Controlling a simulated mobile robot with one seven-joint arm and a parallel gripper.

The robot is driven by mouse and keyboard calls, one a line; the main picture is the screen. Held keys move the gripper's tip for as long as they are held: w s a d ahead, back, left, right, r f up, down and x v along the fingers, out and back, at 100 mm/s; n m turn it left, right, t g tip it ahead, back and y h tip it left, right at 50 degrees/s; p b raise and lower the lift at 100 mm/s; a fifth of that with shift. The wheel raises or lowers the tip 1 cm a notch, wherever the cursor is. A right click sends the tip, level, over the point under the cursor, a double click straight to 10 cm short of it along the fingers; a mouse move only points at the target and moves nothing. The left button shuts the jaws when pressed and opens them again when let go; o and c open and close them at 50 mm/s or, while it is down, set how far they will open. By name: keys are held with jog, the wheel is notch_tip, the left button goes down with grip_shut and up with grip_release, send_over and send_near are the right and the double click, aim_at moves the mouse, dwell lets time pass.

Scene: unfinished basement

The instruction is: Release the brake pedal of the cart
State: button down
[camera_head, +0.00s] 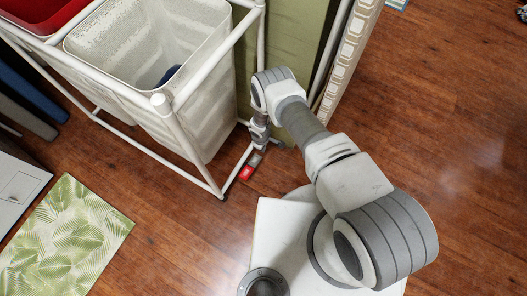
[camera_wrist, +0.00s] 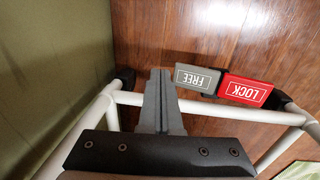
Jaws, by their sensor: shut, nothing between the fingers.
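The cart (camera_head: 175,120) is a white tube frame holding bins, at upper left in the head view. Its brake pedal sits low on the near end bar, with a red LOCK pad (camera_wrist: 246,91) and a grey FREE pad (camera_wrist: 197,78) side by side in the wrist view. In the head view the red pad (camera_head: 246,173) and the grey pad (camera_head: 255,159) lie just above the floor. My gripper (camera_wrist: 160,72) is shut and empty, its fingertips just left of the FREE pad in the wrist view. I cannot tell whether they touch it.
A white cart bar (camera_wrist: 210,108) crosses beneath my fingers in the wrist view. A green panel (camera_head: 285,50) stands behind my wrist in the head view. A leaf-patterned mat (camera_head: 65,235) lies at lower left. Wooden floor (camera_head: 450,110) is clear at right.

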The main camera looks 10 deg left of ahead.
notch_tip(320, 180, up, 10)
jog(key=w+p, duration=0.2)
jog(key=p, duration=0.1)
jog(key=shift+w+d+r+p, duration=0.25)
jog(key=shift+d+p, duration=0.05)
jog(key=shift+d, duration=0.1)
jog(key=shift+s, duration=0.1)
